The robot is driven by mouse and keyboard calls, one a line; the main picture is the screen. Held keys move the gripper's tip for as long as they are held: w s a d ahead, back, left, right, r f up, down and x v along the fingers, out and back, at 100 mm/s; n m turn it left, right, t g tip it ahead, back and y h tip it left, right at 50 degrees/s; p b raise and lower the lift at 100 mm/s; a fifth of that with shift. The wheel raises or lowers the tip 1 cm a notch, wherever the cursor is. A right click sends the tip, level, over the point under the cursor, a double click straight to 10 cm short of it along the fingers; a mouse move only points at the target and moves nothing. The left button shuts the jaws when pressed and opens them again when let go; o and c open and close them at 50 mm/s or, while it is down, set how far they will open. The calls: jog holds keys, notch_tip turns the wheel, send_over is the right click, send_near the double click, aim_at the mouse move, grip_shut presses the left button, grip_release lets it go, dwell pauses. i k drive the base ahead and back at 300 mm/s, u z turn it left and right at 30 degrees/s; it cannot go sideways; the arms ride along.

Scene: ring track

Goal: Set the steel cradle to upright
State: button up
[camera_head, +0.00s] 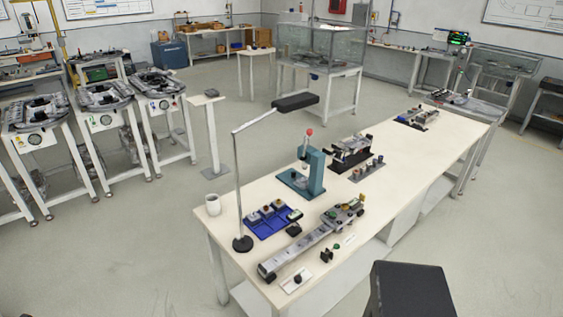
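No part in view can be surely told as the steel cradle. A grey metal fixture on a black base (351,152) stands on the long white table (395,165), behind the teal press (313,175). It may be the cradle, but it is too small to tell its tilt. A long grey metal rail assembly (300,252) lies along the table's near part, with small parts at its right end. My gripper does not show in this view.
A dark flat-topped block (409,290) stands at the front right. Workstations (100,118) line the left.

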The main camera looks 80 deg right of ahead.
aim_at(346, 147)
jog(key=u, duration=0.2)
jog(key=k, duration=2.65)
jog(key=z, duration=1.4)
jog(key=i, duration=0.95)
